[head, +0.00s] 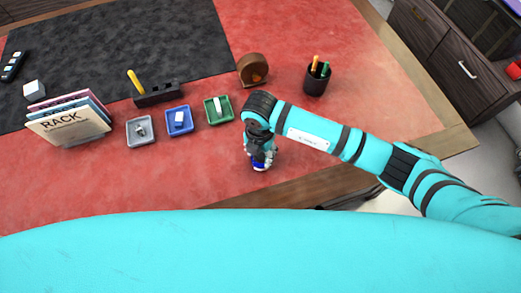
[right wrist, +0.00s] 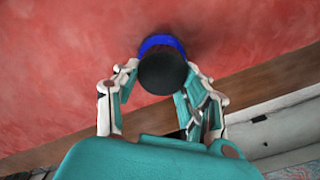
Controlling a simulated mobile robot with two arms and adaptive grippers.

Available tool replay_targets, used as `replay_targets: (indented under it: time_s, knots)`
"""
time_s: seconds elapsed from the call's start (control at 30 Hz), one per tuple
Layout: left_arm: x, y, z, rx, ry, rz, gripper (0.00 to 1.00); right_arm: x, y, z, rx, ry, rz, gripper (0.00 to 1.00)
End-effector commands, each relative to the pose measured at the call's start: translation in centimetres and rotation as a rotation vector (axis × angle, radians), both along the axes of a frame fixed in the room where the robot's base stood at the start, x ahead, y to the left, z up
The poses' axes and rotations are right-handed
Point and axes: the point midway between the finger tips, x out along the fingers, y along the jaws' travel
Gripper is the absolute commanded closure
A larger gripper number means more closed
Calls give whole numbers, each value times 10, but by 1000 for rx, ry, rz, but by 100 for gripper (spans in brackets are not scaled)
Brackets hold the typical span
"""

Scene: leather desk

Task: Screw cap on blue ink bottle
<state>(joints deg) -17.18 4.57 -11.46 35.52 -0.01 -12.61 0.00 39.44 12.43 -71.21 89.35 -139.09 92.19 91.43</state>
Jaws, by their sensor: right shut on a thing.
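My right gripper (head: 261,150) points down over the red desk top near its front edge. In the right wrist view my right gripper (right wrist: 160,82) has its fingers shut on the sides of a round black cap (right wrist: 163,74). The blue ink bottle (right wrist: 160,42) shows as a blue rim behind the cap. In the head view the bottle (head: 261,164) is mostly hidden under the gripper. The cap lines up roughly with the bottle; whether it sits on the neck or just above cannot be told. My left gripper is not in view.
Grey (head: 141,131), blue (head: 179,121) and green (head: 217,110) trays lie to the left, each with a small item. A round brown wooden object (head: 253,69) and a black pen cup (head: 317,78) stand behind. A book rack (head: 68,120) is far left. The wooden desk edge (head: 300,190) is close in front.

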Motion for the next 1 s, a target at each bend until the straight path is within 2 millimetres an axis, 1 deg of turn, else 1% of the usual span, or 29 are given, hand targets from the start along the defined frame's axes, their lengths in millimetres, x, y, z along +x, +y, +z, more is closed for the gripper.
replay_targets:
  time_s: [0.03, 0.13, 0.47, 0.7, 0.8, 1.0]
  knots:
    - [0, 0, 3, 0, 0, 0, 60, -2, 0, 0, -1, 5, -41, 87]
    - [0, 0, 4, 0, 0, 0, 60, -1, 0, -1, -1, 4, -91, 87]
    - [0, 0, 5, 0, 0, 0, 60, -1, 0, -1, -2, 3, -113, 87]
    - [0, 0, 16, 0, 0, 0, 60, 0, 2, 0, -2, 4, -352, 87]
    - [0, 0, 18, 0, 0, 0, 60, 0, 2, 0, -2, 4, -420, 87]
    - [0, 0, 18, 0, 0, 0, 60, 1, 2, -1, -2, 2, -445, 87]
